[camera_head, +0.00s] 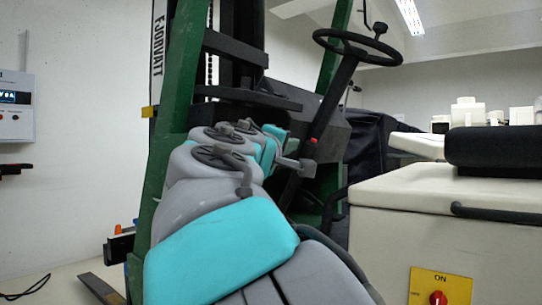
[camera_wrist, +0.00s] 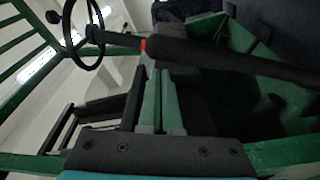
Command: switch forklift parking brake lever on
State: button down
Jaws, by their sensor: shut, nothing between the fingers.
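The forklift (camera_head: 168,130) stands ahead, with a green frame and a black steering wheel (camera_head: 357,47) on a slanted dark column (camera_head: 335,90). A small red part (camera_head: 313,140) shows on or just in front of the column; it also shows in the wrist view (camera_wrist: 143,44). I cannot tell which dark part is the parking brake lever. My gripper (camera_head: 308,168) is just below the red part in the head view. In the wrist view its fingers (camera_wrist: 158,72) lie side by side, shut and empty, pointing toward the column. Contact cannot be told.
A cream cabinet (camera_head: 400,222) stands close on the right, with a black roll (camera_head: 495,146) and white containers on top. A yellow ON plate (camera_head: 440,287) with a red knob is on its front. A wall box (camera_head: 15,105) hangs at left. A fork (camera_head: 102,289) lies low left.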

jog(key=shift+s+d+f+b, duration=0.3)
jog(key=shift+s+d+f, duration=0.3)
jog(key=shift+d, duration=0.1)
